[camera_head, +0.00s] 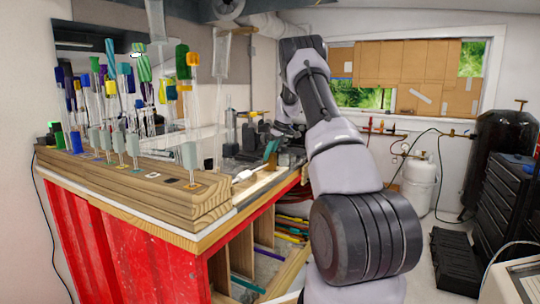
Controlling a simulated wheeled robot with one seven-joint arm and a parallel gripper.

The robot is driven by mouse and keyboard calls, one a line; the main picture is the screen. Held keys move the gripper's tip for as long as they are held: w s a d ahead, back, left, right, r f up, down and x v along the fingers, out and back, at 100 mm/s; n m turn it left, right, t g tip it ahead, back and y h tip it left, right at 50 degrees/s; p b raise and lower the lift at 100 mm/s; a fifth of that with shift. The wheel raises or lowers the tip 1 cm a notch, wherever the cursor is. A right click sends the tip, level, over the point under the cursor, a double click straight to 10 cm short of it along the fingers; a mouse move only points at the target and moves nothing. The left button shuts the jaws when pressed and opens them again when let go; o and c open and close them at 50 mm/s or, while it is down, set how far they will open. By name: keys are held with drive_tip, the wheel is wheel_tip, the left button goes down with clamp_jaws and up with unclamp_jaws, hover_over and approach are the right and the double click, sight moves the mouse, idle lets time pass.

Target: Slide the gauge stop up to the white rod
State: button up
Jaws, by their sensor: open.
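My arm reaches over the right part of the workbench (215,232), and my gripper (279,133) is low above its far right end. The gripper is small and partly hidden by my own arm, and I see nothing held in it. A teal piece (271,149) is just below and left of the gripper; I cannot tell if they touch. A short whitish piece (244,175) lies near the bench's right edge, perhaps the white rod, but it is too small to be sure. I cannot make out the gauge stop.
A wooden block (130,190) on the left of the bench holds several upright glass rods with coloured tops. Dark metal fittings (250,135) stand behind the gripper. Coloured rods (290,222) lie on shelves under the bench. A white gas cylinder (420,182) stands at the right.

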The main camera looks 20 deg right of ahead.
drive_tip(key=v, duration=1)
drive_tip(key=shift+s+r, duration=0.2)
drive_tip(key=shift+r, duration=0.15)
drive_tip(key=s+a+r+m+t, duration=0.1)
drive_tip(key=s+a+r+m, duration=0.2)
drive_tip(key=s+a+r, duration=0.6)
drive_tip(key=s+a+r+m+t, duration=0.1)
drive_tip(key=s+a+r+m, duration=0.2)
drive_tip(key=s+a+r, duration=0.5)
drive_tip(key=s+a+f+m, duration=0.2)
drive_tip(key=s, duration=0.7)
drive_tip(key=s+a+f+m+t, duration=0.1)
drive_tip(key=s+a+m, duration=0.1)
drive_tip(key=s, duration=0.7)
drive_tip(key=s+a+f+m, duration=0.1)
drive_tip(key=s+a+f, duration=0.1)
drive_tip(key=s, duration=0.7)
drive_tip(key=shift+s+f+m+t+h, duration=0.2)
drive_tip(key=shift+f+m+t+h, duration=0.15)
drive_tip(key=shift+m+t+h, duration=0.05)
